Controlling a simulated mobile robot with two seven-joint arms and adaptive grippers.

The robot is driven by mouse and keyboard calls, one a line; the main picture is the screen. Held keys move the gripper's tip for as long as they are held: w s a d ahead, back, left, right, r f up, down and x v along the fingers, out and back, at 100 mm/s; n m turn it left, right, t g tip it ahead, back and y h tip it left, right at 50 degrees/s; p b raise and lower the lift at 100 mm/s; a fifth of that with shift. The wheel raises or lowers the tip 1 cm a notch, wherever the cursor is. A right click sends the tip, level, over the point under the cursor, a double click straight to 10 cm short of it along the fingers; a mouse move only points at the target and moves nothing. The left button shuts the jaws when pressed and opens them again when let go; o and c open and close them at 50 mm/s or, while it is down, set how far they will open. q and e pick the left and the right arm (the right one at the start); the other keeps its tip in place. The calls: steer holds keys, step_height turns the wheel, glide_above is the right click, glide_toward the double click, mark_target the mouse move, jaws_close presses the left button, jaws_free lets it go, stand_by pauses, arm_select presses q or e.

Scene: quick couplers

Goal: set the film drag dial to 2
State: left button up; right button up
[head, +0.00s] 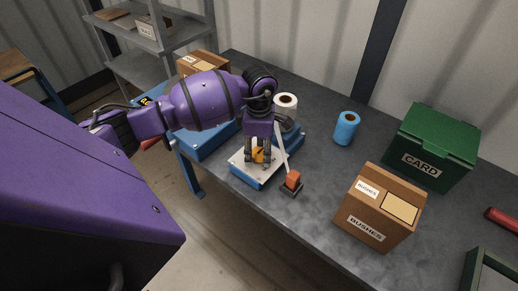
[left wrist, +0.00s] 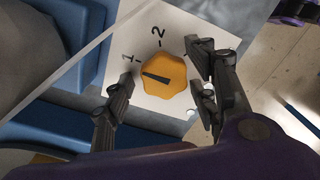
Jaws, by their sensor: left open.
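The film drag dial is an orange scalloped knob (left wrist: 165,80) on a white plate (left wrist: 185,25) marked 1 and 2. Its dark pointer line points left in the left wrist view, nearer the 1 than the 2. The knob also shows in the head view (head: 258,156), partly hidden by the fingers. My left gripper (head: 258,158) is over the plate, pointing down. Its open fingers (left wrist: 162,85) stand on either side of the knob; I cannot tell whether they touch it.
A pale lever with an orange end block (head: 293,179) lies right of the plate. A white roll (head: 286,101) stands behind. A blue roll (head: 346,128), brown carton (head: 380,208) and green card box (head: 433,147) stand further right. The bench front is clear.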

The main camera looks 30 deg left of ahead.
arm_select(q)
steer(key=shift+c, duration=0.5)
arm_select(e)
steer(key=shift+s+d, duration=0.1)
steer(key=shift+d, duration=0.05)
